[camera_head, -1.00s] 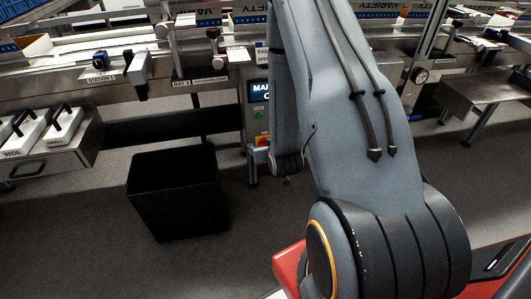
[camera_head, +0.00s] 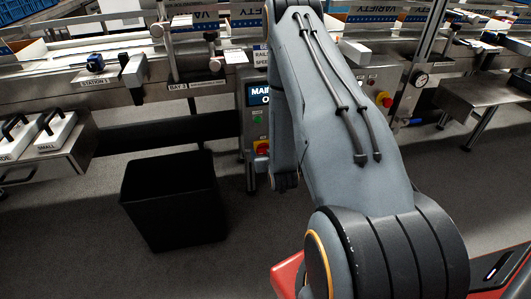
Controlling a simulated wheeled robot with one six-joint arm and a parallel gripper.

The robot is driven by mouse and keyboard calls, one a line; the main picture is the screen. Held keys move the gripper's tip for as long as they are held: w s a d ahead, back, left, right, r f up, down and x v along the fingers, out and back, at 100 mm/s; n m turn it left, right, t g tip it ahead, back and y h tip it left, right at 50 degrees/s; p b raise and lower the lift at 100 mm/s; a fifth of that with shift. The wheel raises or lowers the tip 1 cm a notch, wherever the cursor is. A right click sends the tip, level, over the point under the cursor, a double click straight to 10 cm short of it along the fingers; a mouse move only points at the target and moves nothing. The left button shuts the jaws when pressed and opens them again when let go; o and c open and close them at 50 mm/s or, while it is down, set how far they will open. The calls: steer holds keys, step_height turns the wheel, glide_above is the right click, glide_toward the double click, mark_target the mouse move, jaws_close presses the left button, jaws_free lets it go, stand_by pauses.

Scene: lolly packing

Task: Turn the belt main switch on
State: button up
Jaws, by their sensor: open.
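A grey control panel (camera_head: 247,127) stands under the belt line, left of my arm. Its dark display (camera_head: 259,94) shows white letters starting "MAI" with an "O" below, and the rest is hidden by my arm. A red-and-yellow switch (camera_head: 262,147) sits low on the panel, partly covered by my arm, so I cannot tell its position. A small green button (camera_head: 257,120) is above it. My forearm hangs down in front of the panel's right part. My gripper is hidden behind the arm.
A black bin (camera_head: 172,200) stands on the floor left of the panel. A red button (camera_head: 383,99) shows right of my arm, near a metal side table (camera_head: 480,95). Floor between is free.

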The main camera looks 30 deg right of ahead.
steer(key=c, duration=1.1)
steer(key=shift+o, duration=0.2)
steer(key=shift+s+d+f+m+t+y+p, duration=0.2)
steer(key=shift+m+t+y, duration=0.7)
steer(key=shift+m, duration=1.35)
steer(key=shift+w+d+f+m+t+y, duration=0.1)
steer(key=shift+d+f+m+t+y, duration=0.5)
steer(key=shift+m, duration=1.6)
steer(key=shift+s+a+m+t+y+p, duration=0.1)
steer(key=shift+m+t+y, duration=1.05)
steer(key=shift+m, duration=1.1)
steer(key=shift+d, duration=0.1)
